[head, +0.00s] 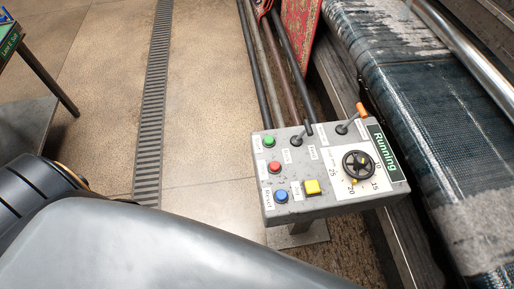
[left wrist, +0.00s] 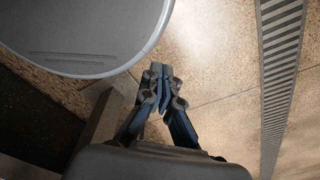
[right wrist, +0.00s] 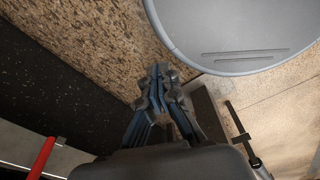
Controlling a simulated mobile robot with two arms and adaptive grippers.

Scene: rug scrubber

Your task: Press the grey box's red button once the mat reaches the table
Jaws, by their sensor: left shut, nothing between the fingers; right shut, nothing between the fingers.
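The grey control box (head: 331,175) stands right of centre in the head view, its sloped top facing me. Its red button (head: 275,168) is on the left side, between a green button (head: 269,141) and a blue button (head: 281,196). A display on its right edge reads "Running". The mat (head: 419,110) lies in the machine at the right, dark teal with pale grey foamy patches. My left gripper (left wrist: 163,84) is shut and empty above the floor in the left wrist view. My right gripper (right wrist: 160,86) is shut and empty in the right wrist view. Neither gripper shows in the head view.
The box also carries a yellow button (head: 312,187), a black handwheel (head: 358,165) and an orange-tipped lever (head: 361,111). Pipes and a red patterned rug (head: 300,32) are behind it. A table (head: 22,75) is at the far left. Open floor with a drain grate (head: 152,105) lies between.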

